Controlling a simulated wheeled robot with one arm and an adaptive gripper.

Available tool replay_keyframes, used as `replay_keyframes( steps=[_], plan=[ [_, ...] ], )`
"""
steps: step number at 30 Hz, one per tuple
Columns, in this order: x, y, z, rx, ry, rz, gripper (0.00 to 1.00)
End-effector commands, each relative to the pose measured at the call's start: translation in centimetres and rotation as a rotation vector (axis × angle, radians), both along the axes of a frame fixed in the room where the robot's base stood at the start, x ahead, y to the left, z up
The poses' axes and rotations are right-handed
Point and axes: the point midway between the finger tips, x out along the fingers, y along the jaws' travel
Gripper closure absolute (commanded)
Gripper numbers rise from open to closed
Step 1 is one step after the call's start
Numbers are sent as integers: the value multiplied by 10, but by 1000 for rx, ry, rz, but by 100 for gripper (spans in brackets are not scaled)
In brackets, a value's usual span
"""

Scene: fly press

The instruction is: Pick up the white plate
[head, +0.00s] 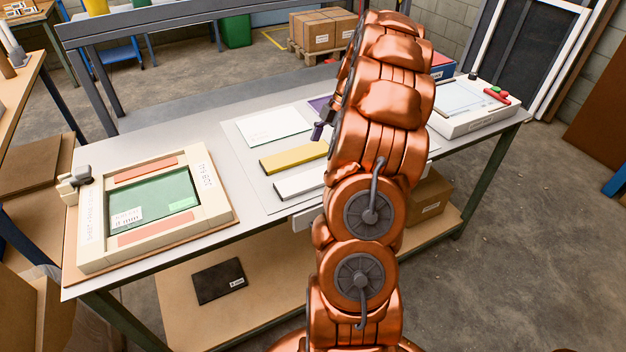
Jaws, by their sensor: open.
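Two pale flat pieces lie on the grey mat (245,170) on the workbench. One is a wide white plate (272,126) at the back left of the mat. The other is a narrow whitish bar (300,183) at the front, partly hidden by my copper arm. A yellow bar (292,157) lies between them. My gripper (319,131) shows only as a small dark part at the left side of my arm, right of the white plate and apart from it. It is open; most of it is hidden behind the arm.
A cream frame with a green panel (150,207) stands at the bench's left end, with a grey clamp beside it. A purple piece (318,103) is partly hidden by my arm. A white device (472,105) with red handles stands at the right end. A black folder (220,281) lies on the lower shelf.

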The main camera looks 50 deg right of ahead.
Motion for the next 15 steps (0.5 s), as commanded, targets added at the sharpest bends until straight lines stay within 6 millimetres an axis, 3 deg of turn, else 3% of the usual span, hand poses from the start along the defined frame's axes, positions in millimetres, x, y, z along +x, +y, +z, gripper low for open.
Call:
replay_keyframes(
  steps=[15],
  plan=[
    [1,12,-27,0,0,1,5]
  ],
)
